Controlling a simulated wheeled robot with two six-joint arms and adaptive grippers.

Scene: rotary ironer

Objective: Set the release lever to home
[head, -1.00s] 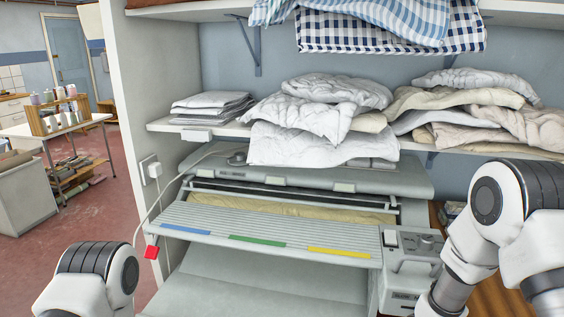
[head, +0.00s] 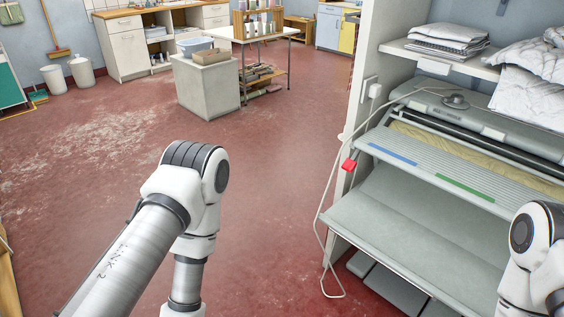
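The rotary ironer (head: 425,225) stands at the right of the head view, cut off by the right edge. I cannot tell the lever's setting. Only links of my two arms show, the left one over the floor and the right one in front of the ironer's right part. Both grippers are out of view.
A shelf (head: 430,52) with folded linen (head: 450,35) is above the ironer. A white cord (head: 322,215) hangs down its left side to the floor. A grey cabinet (head: 205,90) and a small table (head: 270,33) stand farther back. The red floor (head: 90,150) at left is largely clear.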

